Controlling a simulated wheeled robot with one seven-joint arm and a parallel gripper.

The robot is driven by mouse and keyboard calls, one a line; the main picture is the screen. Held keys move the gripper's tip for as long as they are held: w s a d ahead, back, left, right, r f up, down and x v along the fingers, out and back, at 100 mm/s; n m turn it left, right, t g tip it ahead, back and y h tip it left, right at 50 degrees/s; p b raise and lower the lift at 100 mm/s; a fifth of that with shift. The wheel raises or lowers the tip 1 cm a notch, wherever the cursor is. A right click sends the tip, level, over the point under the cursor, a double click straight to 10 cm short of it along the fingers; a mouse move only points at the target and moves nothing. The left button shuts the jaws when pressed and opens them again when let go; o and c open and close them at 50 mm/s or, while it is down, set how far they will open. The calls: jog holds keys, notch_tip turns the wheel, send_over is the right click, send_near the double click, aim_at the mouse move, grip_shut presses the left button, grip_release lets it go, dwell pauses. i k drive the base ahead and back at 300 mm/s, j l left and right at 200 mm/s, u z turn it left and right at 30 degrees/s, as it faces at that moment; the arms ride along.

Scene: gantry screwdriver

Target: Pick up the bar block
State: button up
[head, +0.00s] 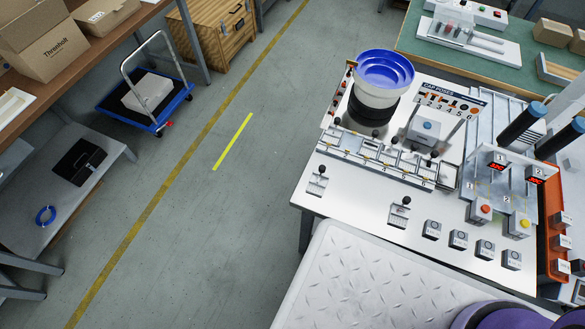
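Several small grey blocks stand in a slanting row along the front of the white workbench (345,222). They are a leftmost block (432,230), a second block (458,240), a third block (485,250) and a rightmost block (511,260). Each has a dark ring or mark on its face. They stand apart from each other. Their marks are too small to read, so I cannot tell which one is the bar block. My gripper is not in view.
Behind the blocks are a row of fixtures (385,158), a blue-and-white bowl feeder (383,72) and a station with red displays (497,163). Two small black-knobbed devices (317,181) (400,212) stand left of the blocks. An orange rack (553,235) borders the right.

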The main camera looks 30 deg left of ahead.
aim_at(316, 185)
jog(key=j+u, duration=0.1)
jog(key=u, duration=1)
jog(key=k+j, duration=0.05)
